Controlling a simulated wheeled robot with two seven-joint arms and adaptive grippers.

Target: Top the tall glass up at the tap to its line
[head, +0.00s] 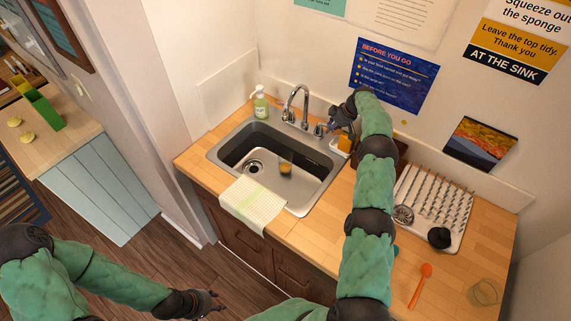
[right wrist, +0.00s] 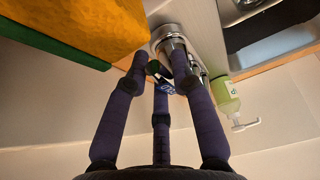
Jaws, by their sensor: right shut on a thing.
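My right gripper (head: 328,125) is at the tap's right side. In the right wrist view its fingers (right wrist: 163,72) are closed around a chrome tap handle (right wrist: 170,40), partly hidden by them. My left gripper (head: 217,300) is away from the counter, low in the head view, with its fingers apart and empty.
A green soap bottle (head: 261,103) stands left of the tap. A yellow sponge (head: 344,144) is beside my right gripper. A cloth (head: 250,203) hangs over the front edge. A drying rack (head: 435,200), orange spoon (head: 420,285) and another glass (head: 483,292) are at right.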

